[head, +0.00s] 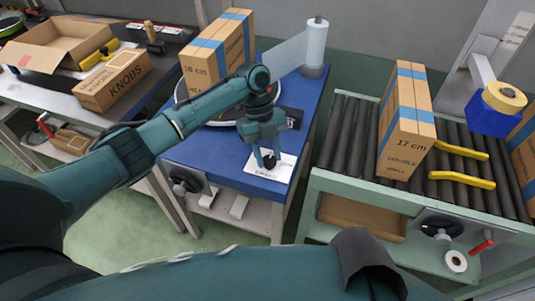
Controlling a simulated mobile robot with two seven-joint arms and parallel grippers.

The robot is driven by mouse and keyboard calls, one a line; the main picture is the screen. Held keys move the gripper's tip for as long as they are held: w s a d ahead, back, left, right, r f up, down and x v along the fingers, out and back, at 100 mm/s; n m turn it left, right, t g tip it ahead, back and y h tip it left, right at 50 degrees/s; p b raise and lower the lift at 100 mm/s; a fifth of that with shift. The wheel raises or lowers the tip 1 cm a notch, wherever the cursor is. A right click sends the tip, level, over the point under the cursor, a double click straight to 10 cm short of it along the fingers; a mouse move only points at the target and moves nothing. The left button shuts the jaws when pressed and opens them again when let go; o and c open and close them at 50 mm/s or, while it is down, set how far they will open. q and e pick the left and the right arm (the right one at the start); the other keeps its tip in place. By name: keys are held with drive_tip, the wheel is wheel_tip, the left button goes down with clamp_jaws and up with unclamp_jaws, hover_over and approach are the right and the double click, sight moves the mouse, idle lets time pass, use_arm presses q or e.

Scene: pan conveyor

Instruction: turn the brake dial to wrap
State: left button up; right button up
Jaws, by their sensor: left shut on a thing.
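The brake dial (269,162) is a small dark knob on a white printed plate (286,170) at the front of the blue table (225,168). My left gripper (268,161) points down over the plate, its fingers shut around the dial. The fingers partly cover the dial, so its pointer cannot be made out. The print on the plate is too small to read. My right gripper is out of view.
Behind my left arm a taped carton (205,62) stands on a turntable, with film running to an upright roll (316,42). Right is a roller conveyor (345,135) with a "17 cm" carton (405,125) and yellow guides (460,180). Left is a bench with cartons (115,80).

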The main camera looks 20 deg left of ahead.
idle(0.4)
use_arm(q)
drive_tip(key=o, duration=1)
drive_tip(key=shift+c, duration=0.2)
drive_tip(key=shift+r, duration=0.1)
drive_tip(key=v, duration=1.3)
drive_tip(key=shift+b, duration=0.35)
